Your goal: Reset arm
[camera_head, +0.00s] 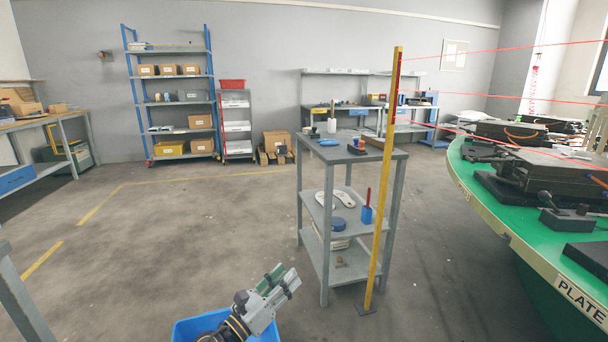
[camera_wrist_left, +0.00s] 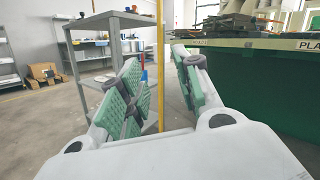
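My left gripper (camera_head: 283,281) is low at the bottom centre of the head view, above a blue bin. In the left wrist view its two green-padded fingers (camera_wrist_left: 160,85) stand apart with nothing between them. It is in the air, short of the grey shelf cart (camera_head: 318,270) and clear of it. My right gripper shows in neither view.
A yellow post (camera_head: 383,180) stands by the cart, with red beams running right from it. The green carousel (camera_head: 470,190) fills the right side. A blue bin (camera_head: 190,330) is under my left gripper. Open floor (camera_head: 200,235) lies left of the cart.

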